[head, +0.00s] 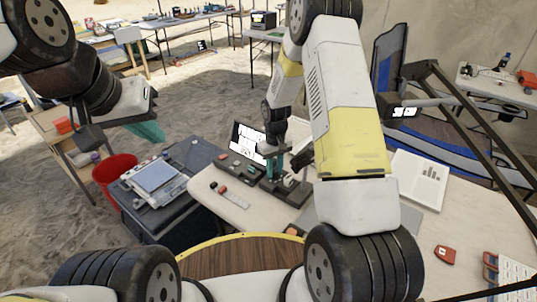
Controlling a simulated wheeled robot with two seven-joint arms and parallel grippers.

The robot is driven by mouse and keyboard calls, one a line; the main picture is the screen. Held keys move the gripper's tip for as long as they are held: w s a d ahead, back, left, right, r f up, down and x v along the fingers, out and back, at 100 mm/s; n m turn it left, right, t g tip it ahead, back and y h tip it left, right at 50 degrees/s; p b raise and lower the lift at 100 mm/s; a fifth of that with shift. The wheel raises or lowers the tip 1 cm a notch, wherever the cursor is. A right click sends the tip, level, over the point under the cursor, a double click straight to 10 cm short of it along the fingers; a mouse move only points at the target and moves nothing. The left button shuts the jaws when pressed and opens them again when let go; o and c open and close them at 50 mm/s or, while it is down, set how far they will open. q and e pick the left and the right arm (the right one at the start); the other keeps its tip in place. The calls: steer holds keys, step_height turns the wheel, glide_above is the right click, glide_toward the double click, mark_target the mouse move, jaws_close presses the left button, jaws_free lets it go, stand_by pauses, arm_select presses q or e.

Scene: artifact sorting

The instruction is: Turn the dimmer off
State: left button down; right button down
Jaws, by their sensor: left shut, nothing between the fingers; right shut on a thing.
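My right gripper (274,166) reaches down to a dark control box (293,194) on the pale table. Its teal fingers are shut on a small part of this box, seemingly the dimmer's knob, which the fingers and my arm mostly hide. I cannot read the dimmer's setting. My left gripper (148,131) hangs in the air at the left, away from the table, with its teal fingers shut and empty.
Another dark panel with small knobs (238,168) lies just left of the box, before a white card with black marks (248,140). A white booklet (418,178) lies at right. A red bucket (116,172) stands at left.

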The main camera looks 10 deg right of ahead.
mark_target(275, 172)
stand_by(0.4)
steer(key=c, duration=1.2)
jaws_free()
steer(key=shift+o, duration=0.2)
step_height(275, 172, up, 8)
steer(key=shift+f, duration=0.1)
